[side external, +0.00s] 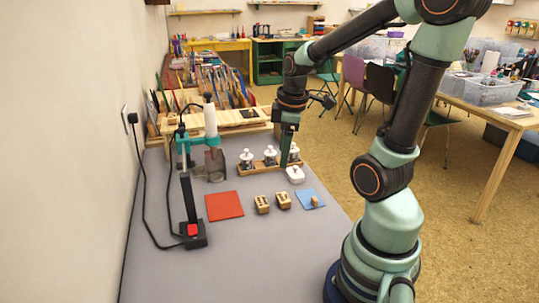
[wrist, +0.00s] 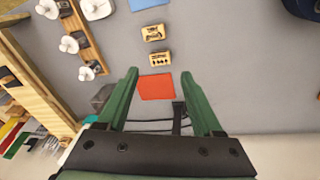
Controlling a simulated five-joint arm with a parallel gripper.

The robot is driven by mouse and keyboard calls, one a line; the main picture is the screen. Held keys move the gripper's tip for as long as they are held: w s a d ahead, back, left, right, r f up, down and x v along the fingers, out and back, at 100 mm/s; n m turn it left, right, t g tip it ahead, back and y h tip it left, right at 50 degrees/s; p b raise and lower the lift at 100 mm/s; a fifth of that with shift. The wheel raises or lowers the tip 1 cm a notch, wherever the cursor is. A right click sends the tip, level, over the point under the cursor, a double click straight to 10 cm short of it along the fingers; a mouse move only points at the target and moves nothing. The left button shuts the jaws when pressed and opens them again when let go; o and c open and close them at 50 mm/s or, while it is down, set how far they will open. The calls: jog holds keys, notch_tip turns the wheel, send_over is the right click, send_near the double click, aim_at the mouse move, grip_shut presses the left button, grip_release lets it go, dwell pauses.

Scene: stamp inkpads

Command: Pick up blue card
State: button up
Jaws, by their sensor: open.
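The blue card (side external: 303,196) lies flat on the grey table at the right of the small items, with a small wooden piece (side external: 315,201) on it in the side view. In the wrist view only part of the blue card (wrist: 147,4) shows at the top edge. My gripper (side external: 285,163) hangs above the table near the bottle rack, behind the card and apart from it. In the wrist view my gripper (wrist: 160,72) has its green fingers spread, with nothing held between them.
A red card (side external: 224,206) and two wooden stamps (side external: 262,204) (side external: 283,200) lie left of the blue card. A stand with a black base (side external: 193,235) is at left. The front table is clear.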

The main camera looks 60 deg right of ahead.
aim_at(315, 199)
jog(key=s+d+f+n+g+y, duration=0.1)
jog(key=s+d+f+n+g, duration=0.15)
jog(key=s+d+f, duration=0.45)
jog(key=shift+n+t, duration=0.25)
jog(key=shift+n, duration=0.3)
jog(key=f, duration=0.7)
jog(key=d+f, duration=0.1)
jog(key=f, duration=0.2)
jog(key=shift+w+f, duration=0.2)
jog(key=shift+f, duration=0.15)
grip_shut()
